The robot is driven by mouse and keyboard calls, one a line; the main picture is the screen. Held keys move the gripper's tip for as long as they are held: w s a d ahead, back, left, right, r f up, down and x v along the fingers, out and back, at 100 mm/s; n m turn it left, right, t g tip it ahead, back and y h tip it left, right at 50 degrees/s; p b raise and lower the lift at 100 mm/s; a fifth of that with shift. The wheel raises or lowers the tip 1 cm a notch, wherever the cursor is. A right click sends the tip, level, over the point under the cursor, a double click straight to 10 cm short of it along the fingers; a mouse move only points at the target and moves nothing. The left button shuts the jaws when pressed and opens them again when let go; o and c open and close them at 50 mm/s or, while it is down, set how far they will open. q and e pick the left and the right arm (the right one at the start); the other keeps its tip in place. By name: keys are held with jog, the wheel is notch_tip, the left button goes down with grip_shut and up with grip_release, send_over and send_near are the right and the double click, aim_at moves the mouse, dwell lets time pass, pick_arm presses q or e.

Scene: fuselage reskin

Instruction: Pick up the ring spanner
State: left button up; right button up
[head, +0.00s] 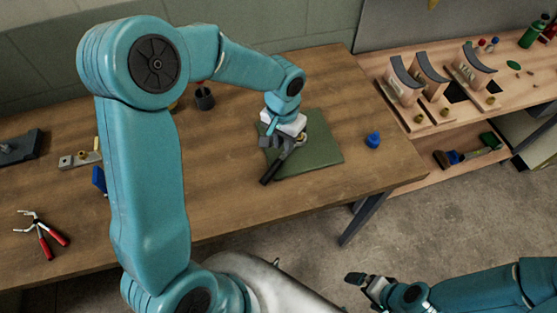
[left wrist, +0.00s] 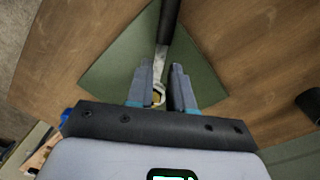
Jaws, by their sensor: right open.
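The ring spanner has a black handle (head: 269,176) and a metal shaft, and it lies on a green mat (head: 325,150) on the wooden bench. In the left wrist view the spanner's shaft (left wrist: 161,60) points away from me, its ring end low between the fingers. My left gripper (head: 289,146) is over the mat at the spanner's ring end. Its two fingers (left wrist: 162,88) stand apart on either side of the spanner, with a gap visible on the right. The gripper partly hides the spanner in the head view. My right gripper (head: 362,280) is open and empty, off the bench's front edge.
A blue object (head: 373,140) stands right of the mat. A dark cup (head: 204,98) stands behind it to the left. Red-handled pliers (head: 44,236) lie at the left. A second bench (head: 440,125) at the right holds several curved blocks. The bench front is clear.

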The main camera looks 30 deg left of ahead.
aim_at(284, 156)
pick_arm(q)
jog(key=shift+s+d+f, duration=0.1)
jog(key=shift+f, duration=1.85)
grip_shut()
jog(key=shift+r, duration=0.1)
